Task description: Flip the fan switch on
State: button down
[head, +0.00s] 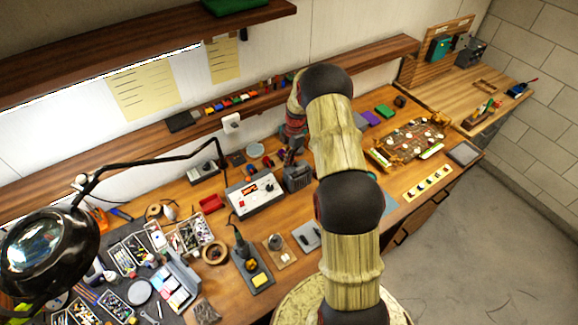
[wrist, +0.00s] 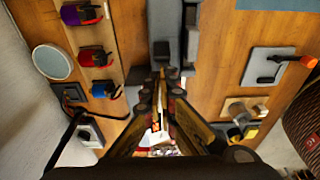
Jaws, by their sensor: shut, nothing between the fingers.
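My gripper (head: 291,154) shows beside my arm in the head view, pointing down just behind a dark grey boxy unit (head: 297,178) on the wooden bench. This unit may be the fan, but I cannot be sure. In the wrist view my gripper's fingers (wrist: 161,78) run up the middle and come together, with nothing held. Grey boxy parts (wrist: 164,28) lie just beyond the fingertips; I cannot tell whether they touch. I cannot pick out the fan switch in either view; the fingers may hide it.
A white-fronted station (head: 256,193) with a red display stands left of the grey unit. A circuit board (head: 408,142) lies to the right. A desk lamp (head: 42,250) reaches over the left.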

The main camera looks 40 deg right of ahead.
jog(key=shift+s+d+f+y+b, duration=0.1)
jog(key=shift+d+f+y+b, duration=0.1)
jog(key=shift+d+y+b, duration=0.75)
jog(key=y+b, duration=0.1)
jog(key=b, duration=0.2)
jog(key=shift+b, duration=0.3)
jog(key=shift+d+r+y+b, duration=0.3)
jog(key=shift+d+y+b, duration=0.1)
jog(key=shift+y+b, duration=0.6)
jog(key=shift+a+r+p, duration=0.15)
jog(key=shift+r+p, duration=0.15)
jog(key=shift+r, duration=0.2)
jog(key=shift+r, duration=0.6)
